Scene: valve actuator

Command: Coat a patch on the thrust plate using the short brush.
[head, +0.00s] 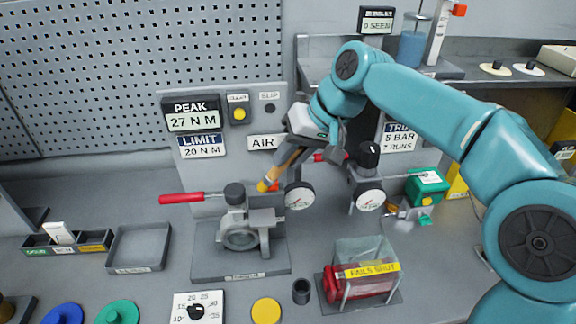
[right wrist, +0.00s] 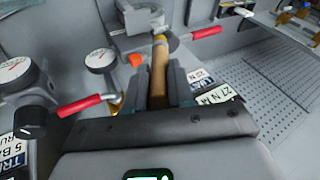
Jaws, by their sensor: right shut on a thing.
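My right gripper (head: 295,158) is shut on the short brush (head: 281,172), which has a tan wooden handle and a yellowish end pointing down and left. The brush (right wrist: 159,65) also shows between the two fingers of my right gripper (right wrist: 160,85) in the right wrist view. The brush end is above and right of a grey valve fixture (head: 240,237) with a red lever; I cannot tell whether they touch. The fixture (right wrist: 141,17) shows beyond the brush in the right wrist view. I cannot tell which surface is the thrust plate. My left gripper is not in view.
Two round gauges (head: 299,196) stand right of the fixture. A clear-covered box (head: 365,268) and a dark cup (head: 301,291) are at the front. An empty grey tray (head: 138,248) lies left. A panel with a "PEAK" display (head: 192,115) stands behind.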

